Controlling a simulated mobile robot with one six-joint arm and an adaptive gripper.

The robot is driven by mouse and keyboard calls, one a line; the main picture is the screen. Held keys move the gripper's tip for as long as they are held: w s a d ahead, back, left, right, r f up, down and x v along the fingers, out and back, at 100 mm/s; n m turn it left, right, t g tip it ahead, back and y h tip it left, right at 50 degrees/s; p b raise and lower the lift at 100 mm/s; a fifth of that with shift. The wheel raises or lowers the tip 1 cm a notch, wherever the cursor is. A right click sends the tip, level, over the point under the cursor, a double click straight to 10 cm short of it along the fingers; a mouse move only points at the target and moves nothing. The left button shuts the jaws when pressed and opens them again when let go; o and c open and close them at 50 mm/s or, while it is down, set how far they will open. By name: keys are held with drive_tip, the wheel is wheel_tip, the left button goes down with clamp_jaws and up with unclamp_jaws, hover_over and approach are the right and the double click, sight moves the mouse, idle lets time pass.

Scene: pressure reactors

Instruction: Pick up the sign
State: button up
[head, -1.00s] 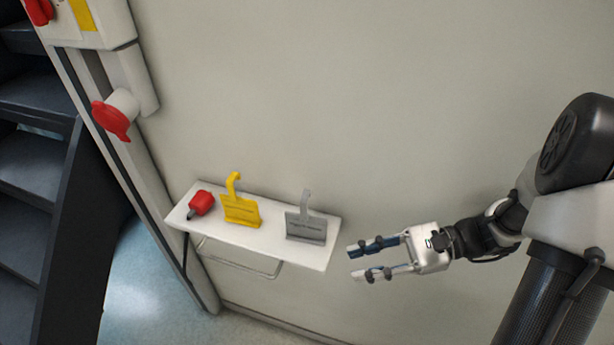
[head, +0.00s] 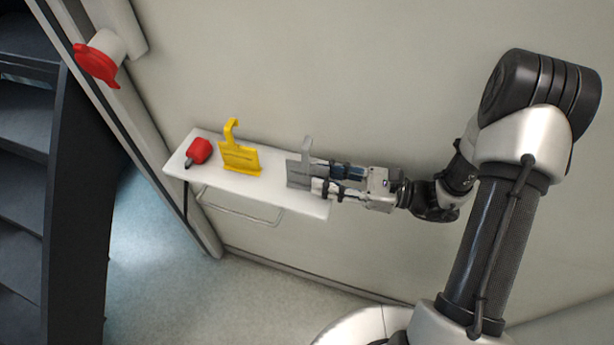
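Two hook-topped signs stand on the white wall shelf (head: 265,192). One is the yellow sign (head: 240,158) near the middle. The other is the grey sign (head: 297,173) at the right end, with its hook upright. My gripper (head: 320,178) reaches in from the right, level with the grey sign. Its two fingers are apart, and their tips overlap the right edge of the grey sign in view. I cannot tell whether they touch it. The fingers hide the right part of the grey sign.
A red padlock-like object (head: 199,151) lies at the shelf's left end. A rail (head: 240,212) hangs under the shelf's front. A red valve handle (head: 97,64) sticks out at the upper left. Dark stairs (head: 30,170) are at the far left. The wall above the shelf is clear.

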sight(301, 183)
drive_tip(key=shift+b+x, duration=0.8)
drive_tip(key=shift+x, duration=2.3)
clamp_jaws()
